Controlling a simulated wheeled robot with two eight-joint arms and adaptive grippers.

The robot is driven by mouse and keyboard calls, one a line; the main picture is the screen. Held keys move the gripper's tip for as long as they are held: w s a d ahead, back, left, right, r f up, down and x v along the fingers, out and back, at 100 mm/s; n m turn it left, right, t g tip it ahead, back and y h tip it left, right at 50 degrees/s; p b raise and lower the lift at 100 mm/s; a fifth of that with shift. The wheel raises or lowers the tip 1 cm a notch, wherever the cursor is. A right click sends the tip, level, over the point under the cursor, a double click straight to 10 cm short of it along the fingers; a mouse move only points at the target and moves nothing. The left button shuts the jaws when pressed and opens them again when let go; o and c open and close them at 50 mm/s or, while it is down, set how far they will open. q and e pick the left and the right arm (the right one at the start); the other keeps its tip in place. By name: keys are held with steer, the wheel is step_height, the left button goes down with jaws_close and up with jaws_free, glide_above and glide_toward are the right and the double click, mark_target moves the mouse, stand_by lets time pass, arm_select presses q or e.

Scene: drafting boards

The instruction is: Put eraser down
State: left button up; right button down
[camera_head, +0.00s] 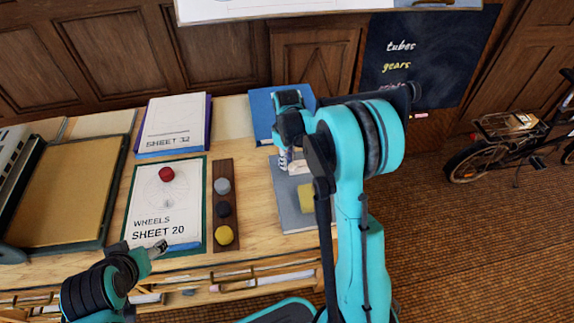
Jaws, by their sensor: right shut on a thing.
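My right gripper (286,158) points down over the far end of a grey board (291,215). It is shut on a small whitish thing (298,166), likely the eraser, which is partly hidden by the fingers and arm. I cannot tell whether this thing touches the board. A yellow block (306,198) lies on the same board, nearer to me, partly behind my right arm. My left gripper (158,249) hangs near the front edge of the sheet marked SHEET 20 (150,205); its fingers are too small to read.
A red knob (167,174) stands on that sheet. A dark wooden strip (222,169) beside it holds grey, black and yellow knobs. SHEET 32 (173,122) and a blue folder (262,112) lie at the back. A tan-covered board (62,193) is at left.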

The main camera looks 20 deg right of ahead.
steer(key=shift+f, duration=0.95)
arm_select(q)
steer(key=shift+f, duration=0.45)
arm_select(e)
steer(key=shift+r, duration=0.1)
steer(key=c, duration=1.3)
jaws_free()
steer(key=shift+c, duration=0.2)
arm_select(q)
steer(key=shift+f, duration=0.1)
